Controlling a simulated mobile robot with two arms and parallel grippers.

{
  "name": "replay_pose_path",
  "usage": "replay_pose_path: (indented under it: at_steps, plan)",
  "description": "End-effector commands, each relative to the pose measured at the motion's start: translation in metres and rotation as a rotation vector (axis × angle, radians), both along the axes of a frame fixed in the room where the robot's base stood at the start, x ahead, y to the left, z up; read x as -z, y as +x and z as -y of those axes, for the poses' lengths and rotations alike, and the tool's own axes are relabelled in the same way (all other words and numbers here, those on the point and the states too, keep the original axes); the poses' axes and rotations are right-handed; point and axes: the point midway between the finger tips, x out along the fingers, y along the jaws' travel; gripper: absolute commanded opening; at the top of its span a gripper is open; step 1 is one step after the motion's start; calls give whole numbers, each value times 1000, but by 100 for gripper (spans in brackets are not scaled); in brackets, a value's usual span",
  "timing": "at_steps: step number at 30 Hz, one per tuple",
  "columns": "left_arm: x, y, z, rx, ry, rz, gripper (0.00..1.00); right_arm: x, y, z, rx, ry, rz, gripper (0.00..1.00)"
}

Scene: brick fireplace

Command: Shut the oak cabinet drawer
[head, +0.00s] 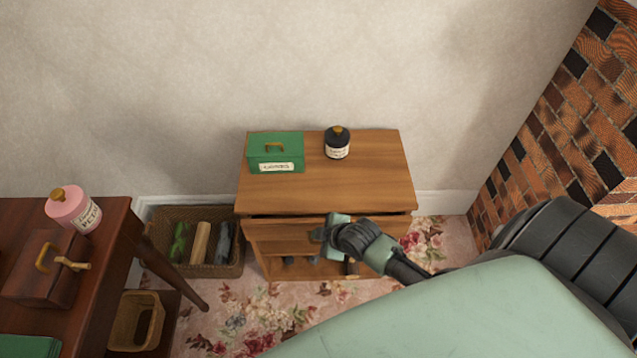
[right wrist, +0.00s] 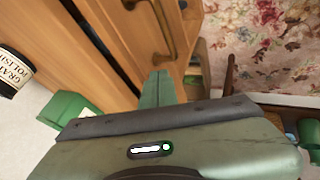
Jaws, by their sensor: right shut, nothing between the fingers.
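The oak cabinet (head: 330,190) stands against the wall in the head view. Its top drawer (head: 280,232) has a dark gap along its upper edge under the cabinet top, and it looks slightly open. In the right wrist view the drawer front carries a brass handle (right wrist: 166,32), with the dark gap (right wrist: 100,45) beside it. My right gripper (head: 322,236) is in front of the drawer and hides part of its front. Its fingers (right wrist: 157,86) are shut and empty, close to the drawer front; I cannot tell whether they touch. My left gripper is not in view.
A green box (head: 290,152) and a black bottle (head: 337,145) stand on the cabinet top. A wicker basket (head: 190,262) is on the floor left of it. A dark table (head: 105,215) with a pink bottle (head: 75,209) is at left. Brickwork (head: 575,110) rises at right.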

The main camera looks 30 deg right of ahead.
Motion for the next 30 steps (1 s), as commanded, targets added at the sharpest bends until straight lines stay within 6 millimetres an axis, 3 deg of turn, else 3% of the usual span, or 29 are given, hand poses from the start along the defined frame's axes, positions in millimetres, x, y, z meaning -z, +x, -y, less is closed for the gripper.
replay_pose_path:
  at_steps: [6, 18, 25, 30]
  plan:
    - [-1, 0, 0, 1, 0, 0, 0, 0, 16, 10, -1, 1, -3, 0]
    - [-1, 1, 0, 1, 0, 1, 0, 0, 18, 12, -2, 0, -3, 0]
    - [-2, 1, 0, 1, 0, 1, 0, -1, 41, 26, 0, -2, -3, 0]
    - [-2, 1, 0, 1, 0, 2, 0, -1, 43, 27, 2, -1, 0, 0]
